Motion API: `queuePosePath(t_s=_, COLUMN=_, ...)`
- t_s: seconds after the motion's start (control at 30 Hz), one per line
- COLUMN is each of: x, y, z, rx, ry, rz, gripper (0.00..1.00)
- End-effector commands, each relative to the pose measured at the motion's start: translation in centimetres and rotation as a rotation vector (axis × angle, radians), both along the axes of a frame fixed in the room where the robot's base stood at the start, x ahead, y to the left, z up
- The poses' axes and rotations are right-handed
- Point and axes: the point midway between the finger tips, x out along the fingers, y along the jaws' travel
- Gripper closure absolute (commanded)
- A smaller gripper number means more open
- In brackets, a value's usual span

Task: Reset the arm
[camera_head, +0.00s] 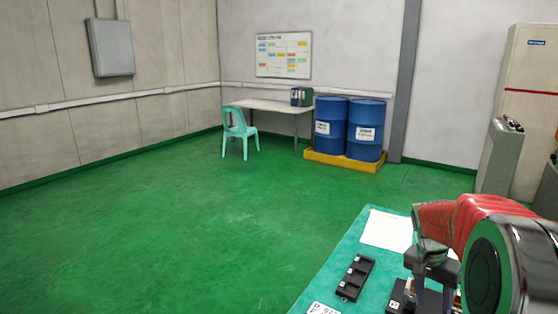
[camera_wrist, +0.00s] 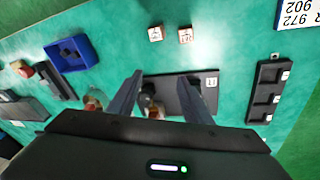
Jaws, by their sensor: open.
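My gripper (camera_wrist: 163,76) is open, with its two grey fingers spread apart in the wrist view. It points down at the teal table (camera_wrist: 110,40). A dark flat plate or holder (camera_wrist: 182,92) with small parts on it shows between and behind the fingers; I cannot tell the height gap. Nothing is seen held between the fingertips. In the head view my red and silver arm reaches in from the right, with the gripper (camera_head: 428,284) low over the table (camera_head: 338,262); its fingertips are partly hidden there.
On the table are a black slotted rack (camera_wrist: 268,90), a blue tray (camera_wrist: 92,50), two small labelled blocks (camera_wrist: 170,34) and a white number card (camera_wrist: 298,13). Blue drums (camera_head: 348,128), a desk (camera_head: 270,106) and a chair (camera_head: 238,128) stand far back. Green floor between is clear.

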Motion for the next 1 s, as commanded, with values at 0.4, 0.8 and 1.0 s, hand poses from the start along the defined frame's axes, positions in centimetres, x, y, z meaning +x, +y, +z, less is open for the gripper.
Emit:
queuePosePath(t_s=0.4, x=-6.0, y=8.5, z=3.3, rx=0.066, ry=-0.027, rz=0.414, gripper=0.55)
queuePosePath(t_s=0.8, x=-11.8, y=15.1, z=5.4, rx=0.076, ry=-0.097, rz=0.699, gripper=0.55)
queuePosePath(t_s=1.0, x=-14.6, y=17.9, z=6.1, rx=0.069, ry=-0.144, rz=0.801, gripper=0.55)
